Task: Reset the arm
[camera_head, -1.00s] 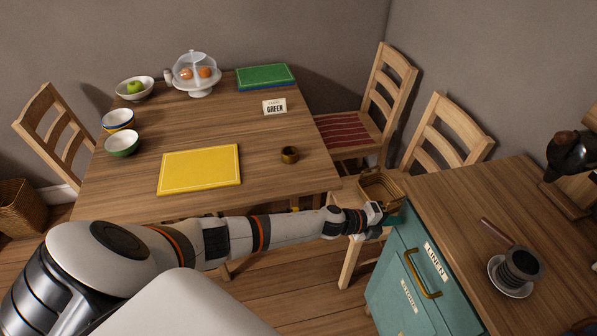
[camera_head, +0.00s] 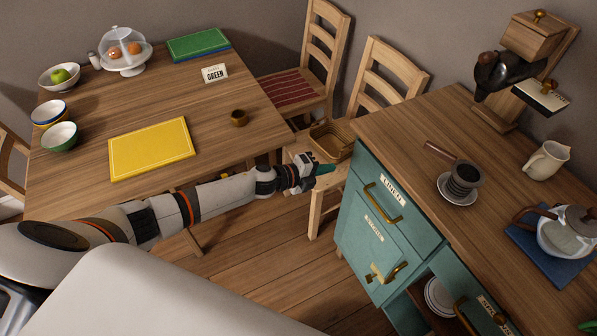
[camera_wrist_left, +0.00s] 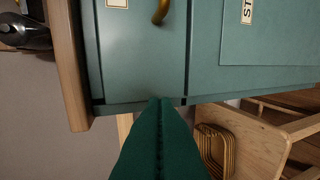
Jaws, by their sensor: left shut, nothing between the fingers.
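My left arm reaches in from the left in the head view. Its gripper (camera_head: 325,170) is beside the left edge of the teal cabinet (camera_head: 350,212), near the wooden chair. The green fingers are together and empty. In the left wrist view the shut fingers (camera_wrist_left: 160,135) point at the lower edge of the cabinet front (camera_wrist_left: 140,60) as pictured, with nothing between them. My right gripper is not in view.
A wicker basket (camera_head: 332,140) is close behind the gripper. A lower cabinet compartment stands open, showing plates (camera_head: 438,296). Floor in front is clear.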

